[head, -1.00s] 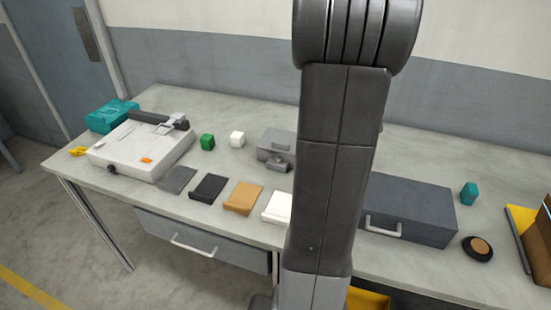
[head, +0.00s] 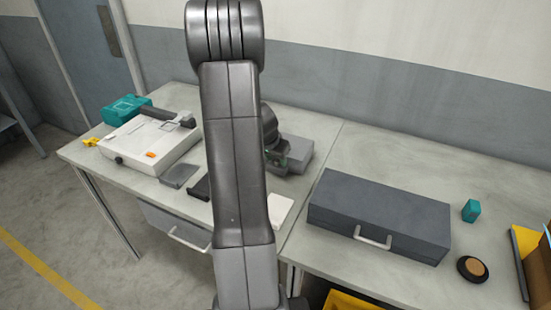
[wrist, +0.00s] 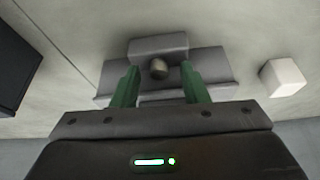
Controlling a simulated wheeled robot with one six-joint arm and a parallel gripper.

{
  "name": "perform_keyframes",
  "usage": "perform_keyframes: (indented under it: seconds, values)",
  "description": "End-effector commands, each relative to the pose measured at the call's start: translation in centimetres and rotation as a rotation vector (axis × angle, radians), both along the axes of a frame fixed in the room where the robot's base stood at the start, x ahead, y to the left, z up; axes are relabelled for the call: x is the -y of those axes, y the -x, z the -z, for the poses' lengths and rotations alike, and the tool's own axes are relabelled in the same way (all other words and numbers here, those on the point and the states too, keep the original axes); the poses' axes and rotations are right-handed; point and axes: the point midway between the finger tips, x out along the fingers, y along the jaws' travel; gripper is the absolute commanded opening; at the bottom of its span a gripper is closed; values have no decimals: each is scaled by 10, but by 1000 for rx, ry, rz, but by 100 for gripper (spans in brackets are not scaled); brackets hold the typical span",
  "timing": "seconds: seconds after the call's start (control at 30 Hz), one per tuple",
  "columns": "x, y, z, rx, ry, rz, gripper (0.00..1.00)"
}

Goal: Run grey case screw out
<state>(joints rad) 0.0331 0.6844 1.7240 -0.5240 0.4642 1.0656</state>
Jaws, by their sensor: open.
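The small grey case (head: 300,153) stands on the table, partly hidden behind my arm in the head view. In the wrist view the grey case (wrist: 158,46) lies ahead of my gripper, with its stubby round screw (wrist: 159,69) facing me. My gripper (wrist: 161,72) is open, its green fingers pointing at the case. In the picture the screw lies between the two fingertips, and neither finger touches it visibly. How far the tips are from it in depth I cannot tell. In the head view my gripper (head: 277,160) is at the case's left side, partly hidden.
A white cube (wrist: 282,77) sits right of the case in the wrist view. A large dark grey box with a handle (head: 380,215) stands to the right. A white machine (head: 150,145), a teal box (head: 126,108), a teal block (head: 471,211) and a dark disc (head: 472,269) are also around.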

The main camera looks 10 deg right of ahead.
Motion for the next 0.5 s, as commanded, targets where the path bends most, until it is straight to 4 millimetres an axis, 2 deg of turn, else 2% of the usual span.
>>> perform_keyframes:
  seconds: [0.33, 0.37, 0.5]
  values:
    - [1, -1, 4, 0, 0, 0, 40]
    - [1, -1, 4, 0, 0, 0, 38]
    - [1, -1, 4, 0, 0, 0, 11]
